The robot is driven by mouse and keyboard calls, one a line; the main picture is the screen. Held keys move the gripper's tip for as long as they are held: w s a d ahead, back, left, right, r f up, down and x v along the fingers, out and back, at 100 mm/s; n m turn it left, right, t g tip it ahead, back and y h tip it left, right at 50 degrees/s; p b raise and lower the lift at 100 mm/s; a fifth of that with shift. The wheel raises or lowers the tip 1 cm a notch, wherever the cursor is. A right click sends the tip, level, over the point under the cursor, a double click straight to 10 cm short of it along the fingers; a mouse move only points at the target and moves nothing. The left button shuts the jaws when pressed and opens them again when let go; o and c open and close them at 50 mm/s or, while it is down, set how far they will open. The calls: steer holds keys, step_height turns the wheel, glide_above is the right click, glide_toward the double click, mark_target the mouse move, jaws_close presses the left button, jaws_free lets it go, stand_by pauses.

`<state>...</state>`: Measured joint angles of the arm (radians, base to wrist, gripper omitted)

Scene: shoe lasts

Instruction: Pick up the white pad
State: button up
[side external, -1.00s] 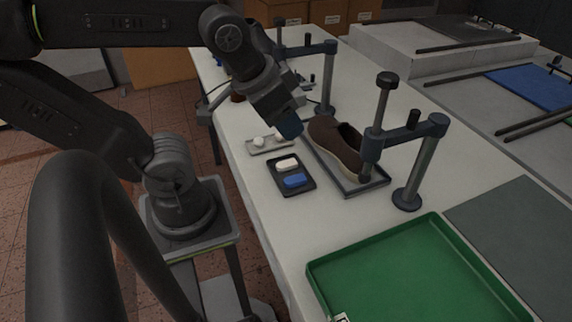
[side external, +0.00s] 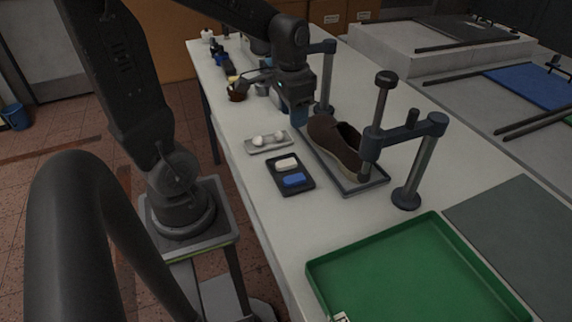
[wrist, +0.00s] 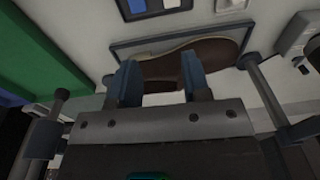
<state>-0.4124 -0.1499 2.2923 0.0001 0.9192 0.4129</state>
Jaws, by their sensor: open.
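The white pad (side external: 286,164) lies in a small black tray (side external: 270,172) on the white bench, beside a blue pad (side external: 293,181). In the wrist view the white pad (wrist: 172,3) shows only partly at the top edge, next to the blue pad (wrist: 138,5). My gripper (side external: 299,120) points down, beyond and above the black tray and near the toe of a brown shoe. In the wrist view my gripper (wrist: 160,76) has its two blue fingers spread, with the shoe visible beyond them and nothing seen held.
The brown shoe (side external: 333,141) sits in a grey tray between clamp posts (side external: 415,180). A small light tray (side external: 252,149) holds white round pieces. A green tray (side external: 400,270) lies at the front right. Bare bench separates the black and green trays.

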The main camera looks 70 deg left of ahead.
step_height(320, 180, down, 2)
steer(key=a+g, duration=0.1)
steer(key=a, duration=0.2)
glide_above(287, 162)
steer(key=f, duration=0.9)
steer(key=shift+w, duration=0.3)
steer(key=f, duration=0.4)
steer(key=shift+s, duration=0.35)
steer(key=shift+f, duration=0.55)
steer(key=shift+c, duration=0.3)
steer(key=c, duration=0.6)
